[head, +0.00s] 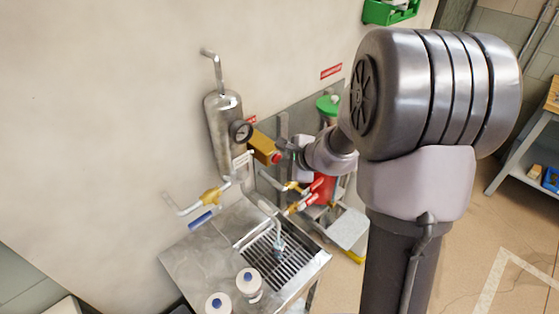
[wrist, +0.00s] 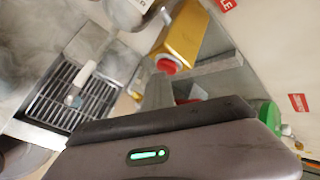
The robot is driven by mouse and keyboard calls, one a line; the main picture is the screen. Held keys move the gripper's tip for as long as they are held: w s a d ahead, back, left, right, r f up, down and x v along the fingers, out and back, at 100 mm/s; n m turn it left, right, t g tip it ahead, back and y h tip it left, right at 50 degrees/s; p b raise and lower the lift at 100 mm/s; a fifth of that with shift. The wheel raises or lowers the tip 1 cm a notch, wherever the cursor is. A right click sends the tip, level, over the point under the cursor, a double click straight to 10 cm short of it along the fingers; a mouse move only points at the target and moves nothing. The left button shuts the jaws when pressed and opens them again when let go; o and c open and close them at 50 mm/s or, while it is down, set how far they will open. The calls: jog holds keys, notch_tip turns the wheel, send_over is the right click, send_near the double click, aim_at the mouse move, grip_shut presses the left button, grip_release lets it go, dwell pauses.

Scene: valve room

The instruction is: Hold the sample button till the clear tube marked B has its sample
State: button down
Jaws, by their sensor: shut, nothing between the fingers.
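A yellow box (head: 262,147) with a red button (head: 277,157) is mounted on the wall beside the steel cylinder. Both show in the wrist view, the box (wrist: 183,36) above the button (wrist: 168,65). My gripper (head: 286,147) is shut and empty, very close to the red button. In the wrist view its fingertips (wrist: 160,80) lie just below the button; I cannot tell whether they touch it. A small clear tube (head: 279,248) stands on the drain grate under a pale spout, and shows dimly in the wrist view (wrist: 73,99). Its mark and fill level are not readable.
A steel cylinder (head: 224,130) with a gauge (head: 241,131) hangs left of the box.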

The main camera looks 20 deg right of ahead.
jog(key=shift+s, duration=0.1)
jog(key=shift+s+d+b, duration=0.3)
jog(key=shift+s+b, duration=0.05)
jog(key=shift+s, duration=0.45)
jog(key=s, duration=0.1)
jog(key=s+d, duration=0.1)
jog(key=s, duration=0.1)
jog(key=s+b, duration=0.1)
jog(key=shift+s+d, duration=0.35)
jog(key=shift+d, duration=0.05)
